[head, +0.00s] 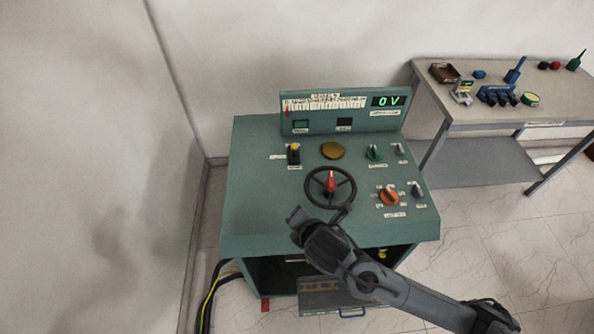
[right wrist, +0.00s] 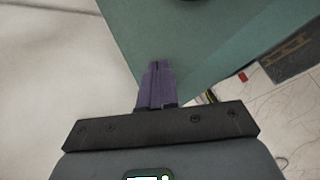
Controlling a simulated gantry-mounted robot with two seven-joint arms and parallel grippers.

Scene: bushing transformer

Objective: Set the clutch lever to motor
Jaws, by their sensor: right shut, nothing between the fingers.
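A small lever with a yellow top and dark base (head: 294,153) stands on the sloped top of the green control desk (head: 255,185), left of a round brass disc. It looks like the clutch lever; the small labels beside and below it are too small to read. My right gripper (head: 295,217) is over the front left part of the desk, nearer the front edge than the lever and apart from it. In the right wrist view its purple fingers (right wrist: 157,66) are together and empty. The lever does not show there. My left gripper is not in view.
A black handwheel with a red handle (head: 331,183) stands just beyond my right gripper. An orange knob (head: 389,197) and a green knob (head: 374,152) are to its right. The display (head: 389,101) reads 0 V. A side table (head: 470,118) holds tools.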

